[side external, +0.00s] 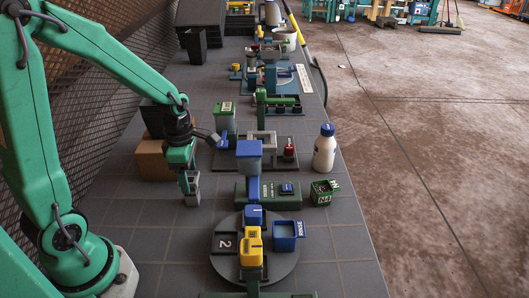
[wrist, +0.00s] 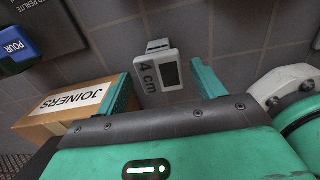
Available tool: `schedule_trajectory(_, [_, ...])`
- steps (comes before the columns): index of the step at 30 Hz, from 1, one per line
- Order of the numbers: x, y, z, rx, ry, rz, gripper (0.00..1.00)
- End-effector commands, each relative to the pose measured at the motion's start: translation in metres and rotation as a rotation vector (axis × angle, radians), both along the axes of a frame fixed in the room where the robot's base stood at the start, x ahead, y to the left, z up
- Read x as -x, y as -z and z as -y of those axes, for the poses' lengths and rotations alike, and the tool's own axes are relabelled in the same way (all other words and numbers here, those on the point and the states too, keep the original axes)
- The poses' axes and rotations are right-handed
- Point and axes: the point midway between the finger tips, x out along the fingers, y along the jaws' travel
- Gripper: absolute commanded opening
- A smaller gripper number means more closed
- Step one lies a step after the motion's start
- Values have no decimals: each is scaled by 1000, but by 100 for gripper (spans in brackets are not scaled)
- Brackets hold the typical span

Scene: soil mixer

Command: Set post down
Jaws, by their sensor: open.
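The post is a small light-grey block marked "4 cm" with a dark square on it. It stands on the tiled bench top in the side view (side external: 193,190). In the wrist view the post (wrist: 150,70) lies between my two teal fingers, with a gap on each side. My gripper (side external: 187,172) is directly over the post in the side view, pointing down, and it is open in the wrist view (wrist: 161,76). The side view does not clearly show the finger gap.
A cardboard box labelled "JOINERS" (wrist: 75,104) is close beside my left finger. A round turntable (side external: 226,270) with yellow and blue parts is in front. A blue-topped column (side external: 249,160) and a white bottle (side external: 325,152) stand to the right. Bench left of the turntable is clear.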

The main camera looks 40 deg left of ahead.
Motion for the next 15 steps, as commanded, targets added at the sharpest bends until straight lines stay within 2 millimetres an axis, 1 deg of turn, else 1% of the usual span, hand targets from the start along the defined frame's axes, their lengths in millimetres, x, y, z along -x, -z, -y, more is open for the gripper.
schedule_trajectory(1, [0, -8, 0, -1, 0, 4, 69])
schedule_trajectory(9, [-1, -49, 0, -1, 0, 4, 69])
schedule_trajectory(15, [0, -71, 0, 0, 0, 1, 69])
